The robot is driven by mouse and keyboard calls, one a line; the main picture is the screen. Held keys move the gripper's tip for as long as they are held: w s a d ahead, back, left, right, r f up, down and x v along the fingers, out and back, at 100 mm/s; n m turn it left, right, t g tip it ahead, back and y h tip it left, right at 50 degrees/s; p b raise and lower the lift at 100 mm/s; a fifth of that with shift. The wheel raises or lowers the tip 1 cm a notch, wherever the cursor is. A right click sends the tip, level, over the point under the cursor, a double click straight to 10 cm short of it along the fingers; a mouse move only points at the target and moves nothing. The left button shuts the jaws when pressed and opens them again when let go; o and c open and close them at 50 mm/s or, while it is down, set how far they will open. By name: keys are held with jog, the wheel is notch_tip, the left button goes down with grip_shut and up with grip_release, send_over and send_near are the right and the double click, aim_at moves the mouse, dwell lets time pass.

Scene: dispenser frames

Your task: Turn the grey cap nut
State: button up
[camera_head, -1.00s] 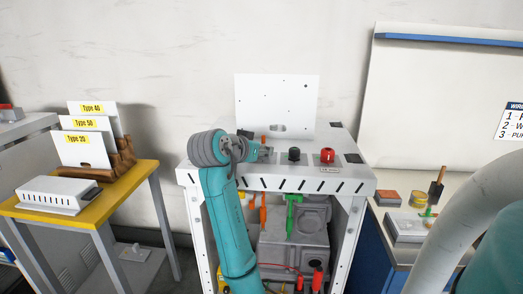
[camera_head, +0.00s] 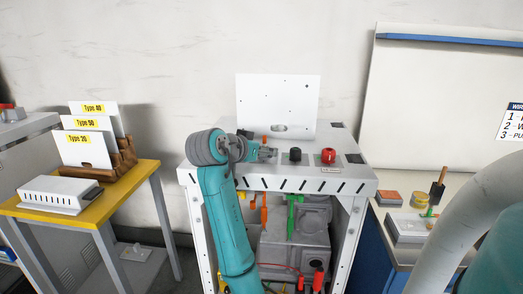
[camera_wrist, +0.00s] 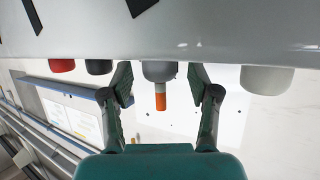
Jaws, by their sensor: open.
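In the wrist view a darker grey cap (camera_wrist: 158,71) with an orange stick (camera_wrist: 160,98) in line with it shows between the two fingers of my gripper (camera_wrist: 160,84). The fingers are open, one on each side, with a visible gap to the cap. A lighter grey cap (camera_wrist: 267,79) sits to the right, outside the fingers. In the head view my gripper (camera_head: 266,152) is at the left part of the white cabinet's top. It hides the grey cap there; an orange tip (camera_head: 264,140) shows behind it.
A black knob (camera_head: 295,154) and a red knob (camera_head: 328,155) stand right of my gripper on the cabinet top (camera_head: 350,173). A white upright panel (camera_head: 278,100) stands behind. A yellow-topped table (camera_head: 90,205) is at the left, a workbench at the right.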

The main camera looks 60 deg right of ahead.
jog(key=v, duration=1.2)
jog(key=shift+f, duration=0.1)
